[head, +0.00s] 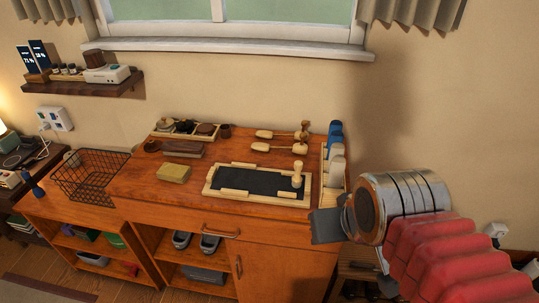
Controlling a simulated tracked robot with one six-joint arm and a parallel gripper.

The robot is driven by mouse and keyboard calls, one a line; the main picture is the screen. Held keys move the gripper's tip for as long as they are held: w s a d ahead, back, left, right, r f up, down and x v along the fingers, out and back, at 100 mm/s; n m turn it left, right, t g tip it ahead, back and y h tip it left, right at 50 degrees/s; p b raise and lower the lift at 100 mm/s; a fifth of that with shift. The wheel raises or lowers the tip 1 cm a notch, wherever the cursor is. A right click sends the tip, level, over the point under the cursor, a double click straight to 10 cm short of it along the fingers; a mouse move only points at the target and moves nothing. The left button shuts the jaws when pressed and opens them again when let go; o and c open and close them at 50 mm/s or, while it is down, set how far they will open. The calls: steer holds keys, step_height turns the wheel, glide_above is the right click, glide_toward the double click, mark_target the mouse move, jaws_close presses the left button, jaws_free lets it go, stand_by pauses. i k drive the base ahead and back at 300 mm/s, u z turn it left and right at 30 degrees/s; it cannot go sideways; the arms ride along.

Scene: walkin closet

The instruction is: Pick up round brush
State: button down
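Two long-handled wooden pieces that look like brushes, a rear one (283,133) and a front one (279,147), lie at the back of the wooden cabinet top. Small dark round pieces (185,127) sit in a light wooden tray at the back left; they could be brushes or tins. I cannot tell which piece is the round brush. My gripper (326,226) shows as a dark grey block in front of the cabinet's right edge, apart from all of these. Its fingers are not clear enough to show open or shut.
A dark mat in a light wooden frame (215,180) has a pale upright knob-shaped piece (297,176) at its right end. Bottles (335,150) stand in a rack on the right edge. A tan block (174,173) and wire basket (90,177) are left. The front strip is bare.

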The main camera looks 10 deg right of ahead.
mark_target(298, 180)
steer(key=k, duration=1.3)
steer(key=u, duration=0.6)
steer(key=i, duration=1.6)
steer(key=u, duration=0.05)
